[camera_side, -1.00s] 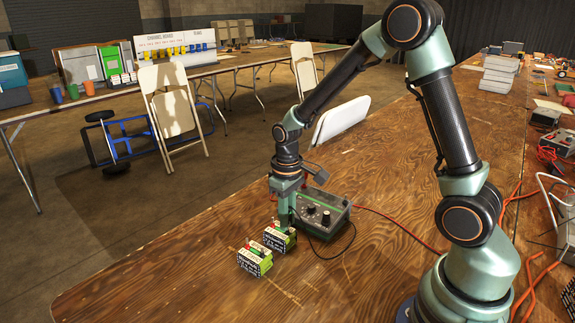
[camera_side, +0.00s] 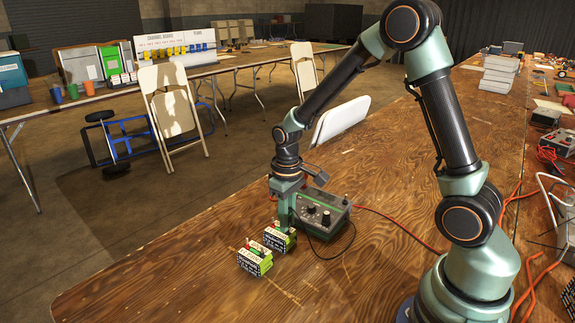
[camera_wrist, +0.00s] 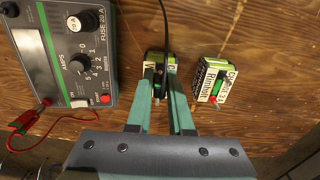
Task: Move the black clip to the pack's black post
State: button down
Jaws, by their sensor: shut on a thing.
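My gripper (camera_side: 284,224) is low over the farther of two green-and-black packs (camera_side: 279,239), with its fingers pointing down. In the wrist view my gripper (camera_wrist: 160,84) is shut on the black clip (camera_wrist: 161,90), which is mostly hidden between the fingers. The black lead (camera_wrist: 165,22) runs from there to the top of the picture. The held clip is right at this pack (camera_wrist: 158,60); the fingers cover its posts, so I cannot tell whether the clip touches the black post. The second pack (camera_wrist: 216,84) stands apart to the right and has a green part on top.
The grey-green charger (camera_side: 323,212) with knobs and a meter stands close beside my gripper; it fills the left of the wrist view (camera_wrist: 70,65). A red clip and lead (camera_wrist: 22,122) lie by its edge. Bare wooden bench (camera_side: 190,275) lies around the packs.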

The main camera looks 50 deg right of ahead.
jog(key=c, duration=0.7)
grip_release()
jog(key=shift+c, duration=0.2)
jog(key=shift+o, duration=1.1)
jog(key=shift+r, duration=3.75)
